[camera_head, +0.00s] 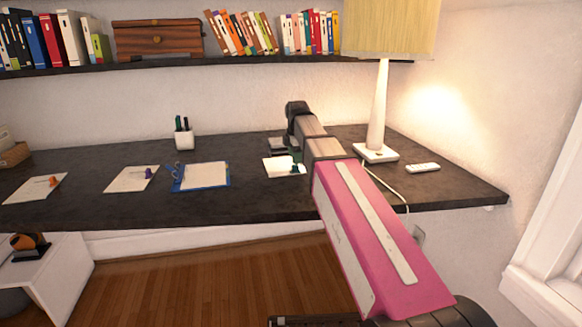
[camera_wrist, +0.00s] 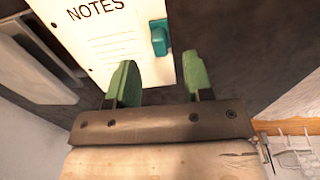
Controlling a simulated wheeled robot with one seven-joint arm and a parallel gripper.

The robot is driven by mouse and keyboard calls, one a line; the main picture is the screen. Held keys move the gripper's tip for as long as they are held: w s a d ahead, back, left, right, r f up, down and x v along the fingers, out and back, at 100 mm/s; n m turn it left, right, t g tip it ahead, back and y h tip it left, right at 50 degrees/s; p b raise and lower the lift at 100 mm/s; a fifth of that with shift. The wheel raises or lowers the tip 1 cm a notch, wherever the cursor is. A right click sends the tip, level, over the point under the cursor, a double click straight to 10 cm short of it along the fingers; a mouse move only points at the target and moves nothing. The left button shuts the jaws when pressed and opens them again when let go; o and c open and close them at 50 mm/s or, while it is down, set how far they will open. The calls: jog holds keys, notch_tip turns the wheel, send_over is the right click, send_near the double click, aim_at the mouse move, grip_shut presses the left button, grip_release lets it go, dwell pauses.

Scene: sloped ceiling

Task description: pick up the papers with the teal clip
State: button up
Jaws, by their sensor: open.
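The papers with the teal clip (camera_wrist: 105,50) lie on the dark desk and read "NOTES" in the wrist view. The teal clip (camera_wrist: 160,38) is on their right edge. The papers also show in the head view (camera_head: 277,166), partly hidden by my arm. My gripper (camera_wrist: 160,75) has two green fingers, spread apart and empty. The clip appears just beyond the fingertips, roughly between them, and the left finger overlaps the papers in the picture. I cannot tell the exact height of the fingertips above the desk.
A blue clipboard (camera_head: 204,175), papers with a purple clip (camera_head: 125,180) and papers with an orange clip (camera_head: 35,188) lie to the left. A white pen cup (camera_head: 184,141) stands behind. A lamp (camera_head: 377,110) and a white remote-like object (camera_head: 422,168) are at right. A shelf (camera_head: 190,63) hangs above.

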aim_at(295, 166)
jog(key=f, duration=0.5)
jog(key=shift+w+a, duration=0.1)
jog(key=shift+w, duration=0.1)
grip_shut()
jog(key=shift+r, duration=0.1)
jog(key=shift+r, duration=0.75)
jog(key=r, duration=0.2)
jog(key=a+r, duration=0.1)
jog(key=shift+s, duration=0.25)
jog(key=s+a+r, duration=0.5)
jog(key=a+r, duration=0.4)
jog(key=r, duration=0.1)
jog(key=shift+s+r, duration=0.25)
